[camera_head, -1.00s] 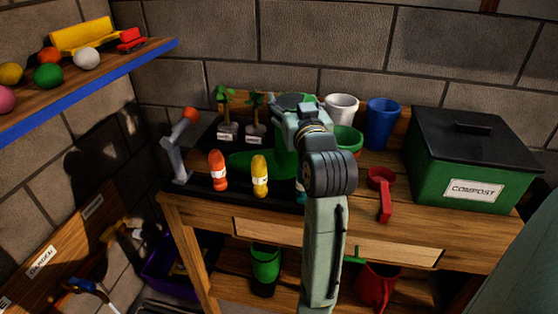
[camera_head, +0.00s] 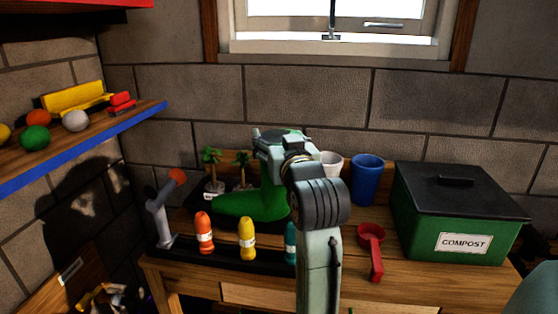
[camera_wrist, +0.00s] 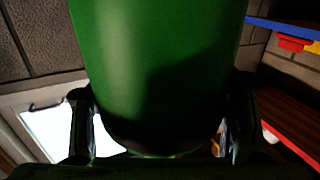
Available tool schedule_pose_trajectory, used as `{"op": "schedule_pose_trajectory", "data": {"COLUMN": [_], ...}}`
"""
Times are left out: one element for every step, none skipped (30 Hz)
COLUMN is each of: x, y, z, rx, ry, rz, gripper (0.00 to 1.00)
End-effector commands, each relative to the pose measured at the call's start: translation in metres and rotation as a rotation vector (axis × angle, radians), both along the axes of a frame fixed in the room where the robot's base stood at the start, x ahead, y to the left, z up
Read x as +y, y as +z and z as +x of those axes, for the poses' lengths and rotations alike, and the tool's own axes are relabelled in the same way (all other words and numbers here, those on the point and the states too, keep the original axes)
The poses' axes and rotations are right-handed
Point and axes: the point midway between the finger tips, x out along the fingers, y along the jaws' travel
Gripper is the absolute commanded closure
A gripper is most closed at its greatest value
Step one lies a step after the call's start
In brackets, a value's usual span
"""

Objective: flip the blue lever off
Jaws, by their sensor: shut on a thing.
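A slate-blue lever with an orange tip (camera_head: 161,212) stands at the left end of the workbench, leaning up to the right. My gripper (camera_head: 282,148) is well to the right of it, over the back middle of the bench, apart from the lever. In the wrist view my gripper (camera_wrist: 160,125) has its dark fingers on either side of a large smooth green object (camera_wrist: 160,60). The green object (camera_head: 245,206) also shows in the head view, below and left of my gripper; part of it is hidden behind my arm.
Orange (camera_head: 204,232), yellow (camera_head: 247,238) and teal (camera_head: 291,243) bottles stand in front. Small potted palms (camera_head: 213,178) are behind. Blue cup (camera_head: 367,180), white cup (camera_head: 331,163), red scoop (camera_head: 374,255) and green compost bin (camera_head: 452,220) are right. A blue-edged shelf (camera_head: 100,150) is upper left.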

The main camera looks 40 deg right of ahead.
Motion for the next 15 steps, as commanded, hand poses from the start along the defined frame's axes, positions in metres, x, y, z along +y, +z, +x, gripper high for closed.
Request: {"op": "schedule_pose_trajectory", "data": {"x": [0.001, 0.001, 0.001, 0.001, 0.001, 0.001, 0.001, 0.001, 0.001, 0.001, 0.001, 0.001, 0.001, 0.001, 0.000], "y": [0.018, 0.025, 0.035, 0.042, 0.050, 0.059, 0.066, 0.072, 0.080, 0.085, 0.090, 0.096, 0.101, 0.105, 0.109], "z": [-0.001, -0.001, 0.000, 0.000, -0.001, -0.001, -0.001, -0.001, -0.001, 0.000, 0.000, 0.000, -0.001, -0.001, -0.001], "rx": [-0.008, -0.008, -0.008, -0.007, -0.008, -0.007, -0.007, -0.008, -0.006, -0.006, -0.007, -0.006, -0.005, -0.005, -0.004], "ry": [0.000, 0.000, 0.000, 0.000, 0.000, 0.000, 0.000, 0.000, 0.000, 0.000, 0.000, 0.000, 0.000, 0.000, 0.000], "rz": [-0.008, -0.008, -0.009, -0.008, -0.007, -0.006, -0.006, -0.005, -0.004, -0.004, -0.005, -0.003, -0.003, -0.003, -0.002], "gripper": [0.94, 0.94, 0.94, 0.94, 0.94, 0.94, 0.94, 0.94, 0.94, 0.94, 0.94, 0.94, 0.94, 0.94, 0.94]}}
